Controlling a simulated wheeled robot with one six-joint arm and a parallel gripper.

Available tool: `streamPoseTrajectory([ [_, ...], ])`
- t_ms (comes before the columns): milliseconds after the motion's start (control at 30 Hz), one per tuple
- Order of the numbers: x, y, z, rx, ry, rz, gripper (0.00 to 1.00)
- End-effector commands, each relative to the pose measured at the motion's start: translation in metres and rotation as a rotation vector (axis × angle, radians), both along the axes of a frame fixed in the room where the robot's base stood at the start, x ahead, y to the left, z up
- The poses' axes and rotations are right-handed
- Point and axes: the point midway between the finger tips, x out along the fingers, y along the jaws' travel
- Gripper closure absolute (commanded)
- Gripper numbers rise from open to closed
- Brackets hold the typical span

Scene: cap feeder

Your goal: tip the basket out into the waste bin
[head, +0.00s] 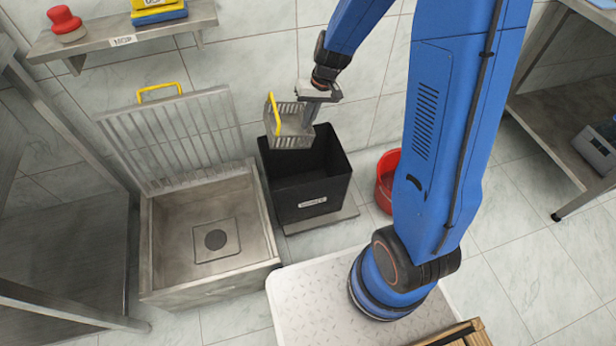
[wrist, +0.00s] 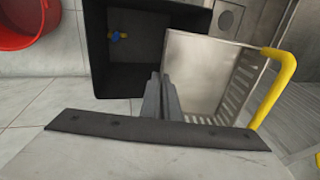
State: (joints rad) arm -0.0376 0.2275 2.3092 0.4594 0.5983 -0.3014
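The basket (head: 291,132) is a small grey metal box with slotted sides and a yellow handle. It hangs in the air over the back left part of the black waste bin (head: 338,190) and looks tilted. My gripper (head: 311,108) is shut on its wall, on the side away from the handle. In the wrist view the fingers (wrist: 161,100) grip the basket (wrist: 196,72), and the inside that shows is bare. The bin (wrist: 98,65) has small blue and yellow pieces (wrist: 118,37) on its floor. Part of the basket's inside is hidden.
A steel sink (head: 160,250) with a raised grate (head: 175,140) and yellow handle stands left of the bin. A red bucket (head: 385,180) stands right of it. A wall shelf (head: 100,45) holds a red button and yellow and blue items. A steel table (head: 545,125) is at right.

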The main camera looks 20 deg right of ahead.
Motion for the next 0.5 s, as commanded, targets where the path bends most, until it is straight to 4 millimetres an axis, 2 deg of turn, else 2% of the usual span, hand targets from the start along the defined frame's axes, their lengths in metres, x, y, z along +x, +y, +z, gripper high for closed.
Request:
streamPoseTrajectory([
  [500,0.0002,0.0012,0.0123,-0.239,0.001,-0.004,1.0],
])
